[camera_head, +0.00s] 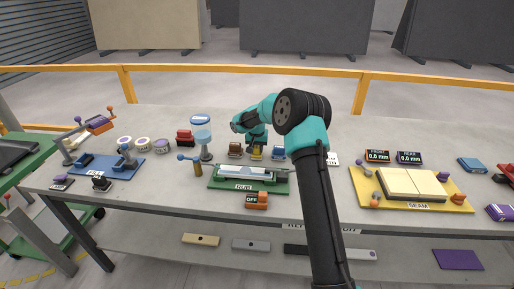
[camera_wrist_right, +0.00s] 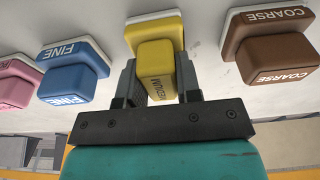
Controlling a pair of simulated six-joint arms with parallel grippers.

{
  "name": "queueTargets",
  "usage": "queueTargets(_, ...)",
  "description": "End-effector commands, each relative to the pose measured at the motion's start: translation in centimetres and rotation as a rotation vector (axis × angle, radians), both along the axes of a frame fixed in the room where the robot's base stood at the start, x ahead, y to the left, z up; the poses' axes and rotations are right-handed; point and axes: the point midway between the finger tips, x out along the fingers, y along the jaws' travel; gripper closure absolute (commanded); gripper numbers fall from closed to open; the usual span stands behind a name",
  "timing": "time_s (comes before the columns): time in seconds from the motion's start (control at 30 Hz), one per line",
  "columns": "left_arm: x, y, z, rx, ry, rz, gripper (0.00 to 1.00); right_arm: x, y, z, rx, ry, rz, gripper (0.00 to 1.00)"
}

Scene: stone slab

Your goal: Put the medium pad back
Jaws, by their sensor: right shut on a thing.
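The medium pad is a yellow block marked MEDIUM (camera_wrist_right: 156,65). It stands between the fingers of my right gripper (camera_wrist_right: 156,90), which is shut on its handle in the right wrist view. I cannot tell whether the medium pad touches the surface below. My left gripper is not in view.
A pink pad (camera_wrist_right: 14,80) is beyond the fine pad. The yellow SEAM board (camera_head: 445,204) is at the right.

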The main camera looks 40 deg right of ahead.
Motion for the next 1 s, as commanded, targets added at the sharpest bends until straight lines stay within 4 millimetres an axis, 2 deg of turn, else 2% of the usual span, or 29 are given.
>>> queueTargets(0.03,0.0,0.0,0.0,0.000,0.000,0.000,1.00,0.0,0.0,0.0,0.000,0.000,0.000,0.66)
queueTargets(0.27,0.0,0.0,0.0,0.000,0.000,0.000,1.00,0.0,0.0,0.0,0.000,0.000,0.000,0.44)
queueTargets(0.67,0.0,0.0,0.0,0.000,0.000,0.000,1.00,0.0,0.0,0.7,-0.001,-0.001,0.000,0.43)
queueTargets(0.83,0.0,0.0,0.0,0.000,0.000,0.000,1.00,-0.2,0.3,2.7,0.000,-0.003,0.000,0.43)
queueTargets(1.0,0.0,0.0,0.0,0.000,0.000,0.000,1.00,-0.6,0.6,5.8,-0.001,-0.003,-0.001,0.43)
